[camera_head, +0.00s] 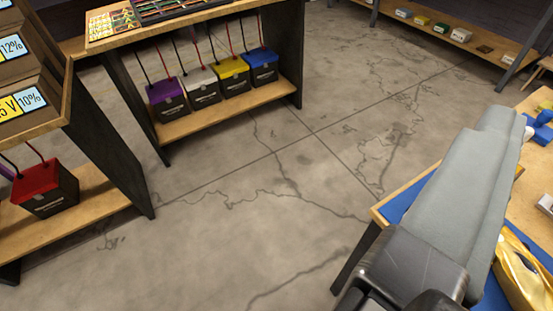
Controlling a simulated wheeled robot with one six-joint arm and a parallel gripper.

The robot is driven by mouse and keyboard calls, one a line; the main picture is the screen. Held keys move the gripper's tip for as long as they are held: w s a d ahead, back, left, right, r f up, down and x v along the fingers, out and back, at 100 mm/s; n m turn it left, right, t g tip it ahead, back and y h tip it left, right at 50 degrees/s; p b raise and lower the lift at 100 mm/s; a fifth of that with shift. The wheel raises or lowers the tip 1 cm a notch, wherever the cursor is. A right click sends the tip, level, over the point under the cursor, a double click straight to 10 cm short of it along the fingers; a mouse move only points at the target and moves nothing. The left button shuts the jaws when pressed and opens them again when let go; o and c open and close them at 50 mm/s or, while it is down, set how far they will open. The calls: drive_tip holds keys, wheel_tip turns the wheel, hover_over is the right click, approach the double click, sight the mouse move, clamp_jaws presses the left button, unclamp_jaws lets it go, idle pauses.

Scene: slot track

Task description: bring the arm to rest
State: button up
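A long grey arm link with dark joint housings, which looks like part of my own arm (455,190), slants across the right side of the view. It is in front of a wooden table with a blue mat and hides part of both. My gripper and its fingertips are not in view, so I cannot see whether anything is held.
The table (385,212) at right carries a glossy yellow item (528,275) and blue pieces (541,130). At left, wooden shelves hold several boxes with cables, including a red one (42,188) and a purple one (167,97). Bare cracked concrete floor (260,170) lies between.

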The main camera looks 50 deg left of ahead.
drive_tip(key=shift+s+a+r+m+t+y, duration=0.15)
drive_tip(key=shift+s+a+r+t, duration=0.1)
drive_tip(key=shift+s, duration=0.35)
drive_tip(key=shift+s+a+r+m+t+y, duration=0.15)
drive_tip(key=shift+s+a+r+t, duration=0.1)
drive_tip(key=shift+s, duration=0.35)
idle(0.3)
